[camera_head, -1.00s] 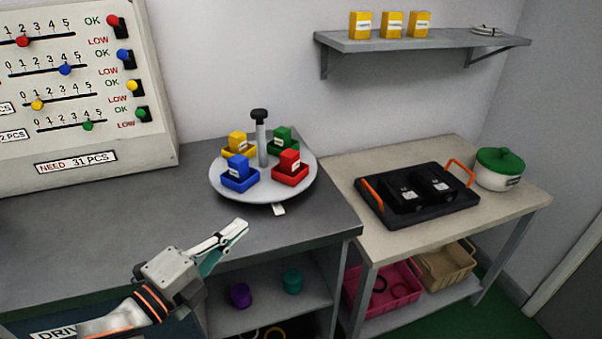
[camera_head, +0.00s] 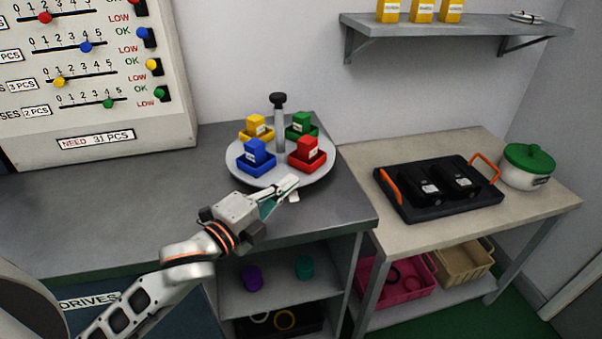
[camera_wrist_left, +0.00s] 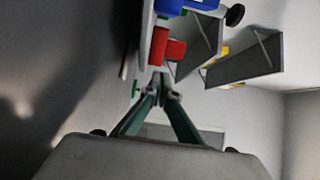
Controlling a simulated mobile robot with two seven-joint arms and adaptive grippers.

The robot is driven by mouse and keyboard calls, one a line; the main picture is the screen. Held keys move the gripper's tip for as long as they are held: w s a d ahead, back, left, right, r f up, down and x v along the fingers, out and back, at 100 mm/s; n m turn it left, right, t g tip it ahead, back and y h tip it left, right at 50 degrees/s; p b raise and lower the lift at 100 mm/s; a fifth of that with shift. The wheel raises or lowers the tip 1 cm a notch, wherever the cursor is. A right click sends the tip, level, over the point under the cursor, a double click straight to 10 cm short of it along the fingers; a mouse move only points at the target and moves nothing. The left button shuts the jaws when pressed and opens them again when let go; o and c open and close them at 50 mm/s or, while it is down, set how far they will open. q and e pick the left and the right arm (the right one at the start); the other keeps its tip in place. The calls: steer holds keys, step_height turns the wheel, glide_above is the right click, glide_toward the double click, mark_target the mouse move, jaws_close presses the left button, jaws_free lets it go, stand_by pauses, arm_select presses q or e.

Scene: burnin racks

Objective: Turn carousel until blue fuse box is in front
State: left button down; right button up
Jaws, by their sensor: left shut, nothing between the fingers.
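The carousel (camera_head: 240,174) is a round grey plate on the dark bench with a central post and black knob (camera_head: 278,98). It bears four coloured bins with boxes. The blue fuse box (camera_head: 257,149) is at the front left, the red box (camera_head: 307,147) at the front right, yellow (camera_head: 256,123) at the back left, green (camera_head: 301,120) at the back right. A white tag (camera_head: 294,197) lies at the plate's front edge. My left gripper (camera_head: 290,184) is shut and empty by the plate's front rim; contact cannot be told. In the left wrist view, red (camera_wrist_left: 168,46) and blue (camera_wrist_left: 170,7) show beyond the fingers. My right gripper is not in view.
A panel with sliders (camera_head: 90,75) stands at the back left. At right, a lower table (camera_head: 460,221) holds a black tray (camera_head: 440,205) and a green-lidded pot (camera_head: 527,165). A wall shelf (camera_head: 455,34) is above. The bench's left part is clear.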

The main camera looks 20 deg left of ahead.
mark_target(305, 182)
arm_select(q)
steer(key=x, duration=0.5)
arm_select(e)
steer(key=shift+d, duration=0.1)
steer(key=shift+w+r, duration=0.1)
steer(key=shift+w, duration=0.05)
arm_select(q)
steer(key=shift+d, duration=0.1)
steer(key=shift+w+d+y, duration=0.15)
steer(key=shift+d+y, duration=0.1)
steer(key=shift+y, duration=0.05)
steer(key=shift+n, duration=0.3)
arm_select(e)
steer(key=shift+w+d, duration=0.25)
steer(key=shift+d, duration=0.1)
